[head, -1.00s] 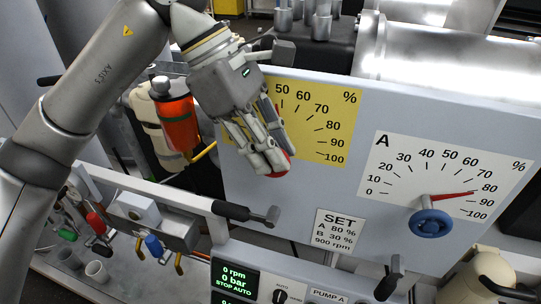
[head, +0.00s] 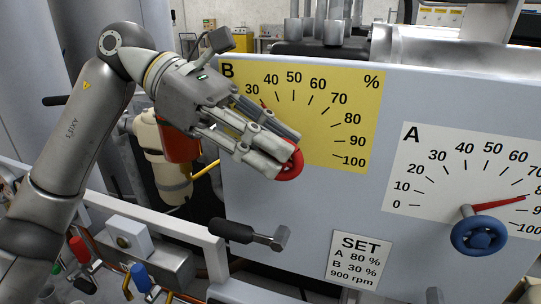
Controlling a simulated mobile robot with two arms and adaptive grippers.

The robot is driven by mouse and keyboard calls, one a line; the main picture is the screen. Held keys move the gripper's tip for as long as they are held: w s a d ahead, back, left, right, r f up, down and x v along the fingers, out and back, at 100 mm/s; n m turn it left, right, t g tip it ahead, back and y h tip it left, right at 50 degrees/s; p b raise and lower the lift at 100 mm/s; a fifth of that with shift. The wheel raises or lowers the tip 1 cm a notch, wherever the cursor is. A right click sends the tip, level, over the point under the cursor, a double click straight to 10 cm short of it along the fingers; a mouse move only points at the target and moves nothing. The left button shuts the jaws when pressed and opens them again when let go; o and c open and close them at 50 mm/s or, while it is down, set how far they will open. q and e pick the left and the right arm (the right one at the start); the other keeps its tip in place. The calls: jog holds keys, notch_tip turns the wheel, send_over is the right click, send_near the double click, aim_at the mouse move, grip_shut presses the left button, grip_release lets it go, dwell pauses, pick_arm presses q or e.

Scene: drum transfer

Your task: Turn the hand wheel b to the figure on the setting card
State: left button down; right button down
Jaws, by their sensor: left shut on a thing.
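Hand wheel b (head: 291,166) is red and sits on the panel below the yellow B dial (head: 330,135). My left gripper (head: 272,157) is shut on it and hides much of it. The red B pointer (head: 264,103) shows only its tip, close to the 30 mark; the gripper covers the rest. The setting card (head: 357,259) reads SET, A 80 %, B 30 %, 900 rpm. My right gripper is not in view.
A blue hand wheel (head: 480,236) sits under the white A dial (head: 450,180), its red pointer near 80. A dark-handled lever (head: 232,231) sticks out below wheel b. An orange-and-cream container (head: 170,165) stands behind the arm.

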pick_arm(q)
jog(key=shift+r, duration=0.1)
dwell(0.3)
jog(key=c, duration=1.4)
grip_release()
jog(key=shift+o, duration=0.2)
jog(key=shift+a, duration=0.1)
jog(key=v, duration=1.2)
jog(key=shift+w, duration=0.1)
